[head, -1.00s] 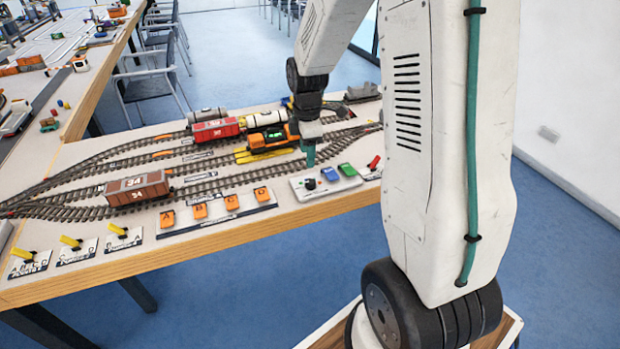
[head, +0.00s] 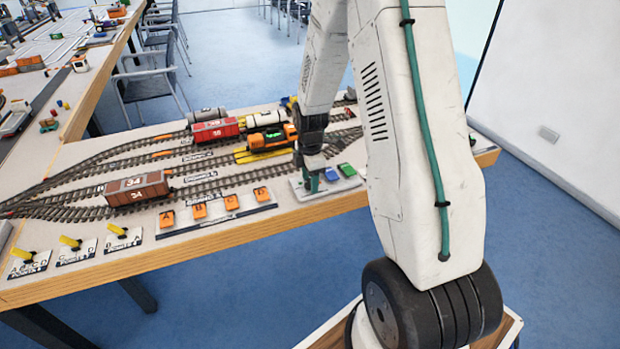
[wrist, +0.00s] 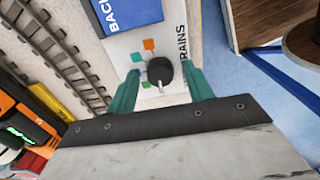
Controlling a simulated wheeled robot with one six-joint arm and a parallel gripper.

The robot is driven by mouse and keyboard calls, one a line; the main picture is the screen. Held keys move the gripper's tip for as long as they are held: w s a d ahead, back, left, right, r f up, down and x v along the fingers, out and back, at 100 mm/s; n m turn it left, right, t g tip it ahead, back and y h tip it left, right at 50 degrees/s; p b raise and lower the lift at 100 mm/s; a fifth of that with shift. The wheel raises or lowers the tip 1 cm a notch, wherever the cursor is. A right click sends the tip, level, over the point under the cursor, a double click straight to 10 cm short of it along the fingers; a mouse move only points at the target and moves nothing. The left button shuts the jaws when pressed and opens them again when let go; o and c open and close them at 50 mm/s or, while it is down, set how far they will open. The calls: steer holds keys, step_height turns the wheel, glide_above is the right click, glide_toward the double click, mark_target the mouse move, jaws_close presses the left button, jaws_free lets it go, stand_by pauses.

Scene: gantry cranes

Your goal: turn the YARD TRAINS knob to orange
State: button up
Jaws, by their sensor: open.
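The YARD TRAINS knob (wrist: 159,71) is round and black, on a light control panel (wrist: 118,44) in the wrist view. Its white pointer faces the bottom of that view, away from the orange mark (wrist: 150,44). Other small teal, blue and green marks lie along its left side. My gripper (wrist: 164,75) is open, with a teal finger on each side of the knob and visible gaps. In the head view my gripper (head: 310,184) is over the panel's left end and hides the knob.
A blue button (head: 331,174) and a green button (head: 347,170) are right of my gripper. An orange locomotive (head: 272,138) stands on the tracks behind. Orange lettered switches (head: 199,211) lie to the left along the table's front edge.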

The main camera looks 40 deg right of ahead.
steer(key=c, duration=1)
steer(key=shift+o, duration=0.2)
